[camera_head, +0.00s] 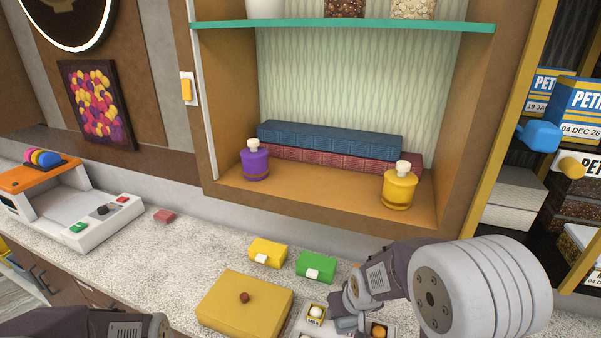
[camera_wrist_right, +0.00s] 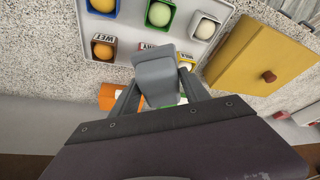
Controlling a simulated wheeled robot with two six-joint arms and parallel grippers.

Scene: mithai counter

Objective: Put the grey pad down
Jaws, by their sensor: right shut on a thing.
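My right gripper (camera_wrist_right: 157,92) is shut on the grey pad (camera_wrist_right: 155,70), a small grey block that stands out between its fingers in the right wrist view. In the head view the pad (camera_head: 349,324) shows at the bottom, beside the pale tray of sweets. The gripper holds it over or near the tray's edge; I cannot tell whether the pad touches anything below. My left arm shows only as a dark link at the bottom left of the head view, and its gripper is out of the picture.
The pale tray (camera_wrist_right: 133,12) holds coloured cups with round sweets and labels. A yellow box with a brown knob (camera_head: 245,305) stands left of it. Small yellow (camera_head: 268,252) and green (camera_head: 316,267) boxes lie behind. The speckled counter (camera_head: 150,260) is clear further left.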

